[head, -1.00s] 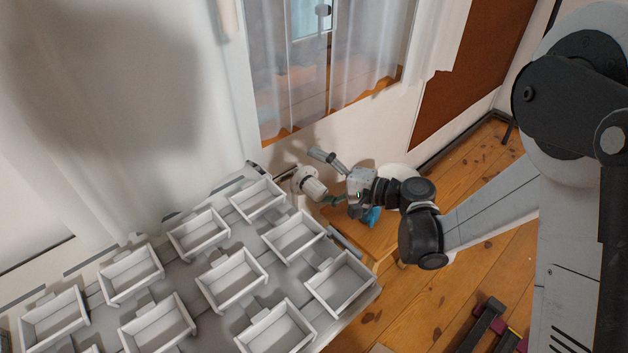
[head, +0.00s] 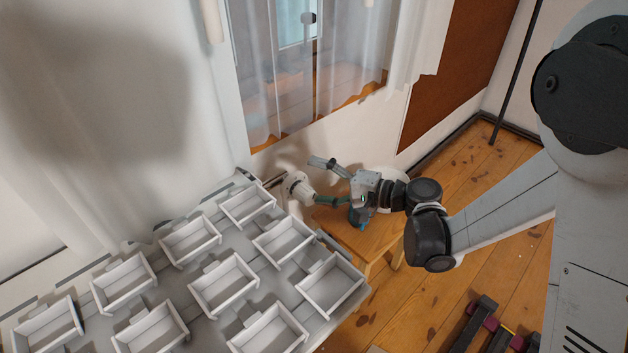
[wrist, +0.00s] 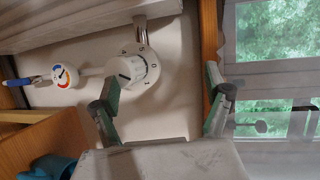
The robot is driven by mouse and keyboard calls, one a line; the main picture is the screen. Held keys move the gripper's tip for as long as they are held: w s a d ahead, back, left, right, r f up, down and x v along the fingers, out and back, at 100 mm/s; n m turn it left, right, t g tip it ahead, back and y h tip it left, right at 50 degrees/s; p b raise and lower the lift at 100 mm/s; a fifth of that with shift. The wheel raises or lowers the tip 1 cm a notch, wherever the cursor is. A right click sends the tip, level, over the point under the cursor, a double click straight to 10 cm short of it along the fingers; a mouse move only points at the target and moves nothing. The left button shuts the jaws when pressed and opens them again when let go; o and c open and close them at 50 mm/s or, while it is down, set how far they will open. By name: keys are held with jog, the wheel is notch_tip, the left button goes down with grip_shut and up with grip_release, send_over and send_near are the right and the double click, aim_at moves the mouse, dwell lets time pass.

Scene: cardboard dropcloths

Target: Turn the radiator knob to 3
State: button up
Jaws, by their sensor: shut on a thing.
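The white radiator knob (head: 298,187) sticks out from the wall below the window. In the wrist view the round knob (wrist: 138,66) shows a dial with small digits and a dark mark at its lower left; which digit it meets is too small to read. My gripper (head: 318,181) is at the knob, its two fingers wide apart. In the wrist view (wrist: 160,88) the left finger overlaps the knob's lower left edge and the right finger stands right of it, with a visible gap. Finger contact is hard to make out.
A smaller white dial with red and blue marks (wrist: 64,76) sits left of the knob. A grey table of white bins (head: 190,243) stands at the left. A small wooden stool (head: 365,241) is below my gripper. The curtained window (head: 310,70) is above.

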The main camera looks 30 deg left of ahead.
jog(key=shift+d+r, duration=0.15)
jog(key=shift+d, duration=0.5)
jog(key=shift+c, duration=0.9)
jog(key=s+v, duration=0.1)
jog(key=v, duration=1)
jog(key=shift+w+d+r, duration=0.15)
jog(key=shift+w+d, duration=0.05)
jog(key=n+t+h, duration=0.3)
jog(key=n+t, duration=0.2)
jog(key=n, duration=0.9)
send_near(312, 198)
jog(key=x, duration=1.2)
jog(key=shift+a+p, duration=0.2)
jog(key=shift+p, duration=0.15)
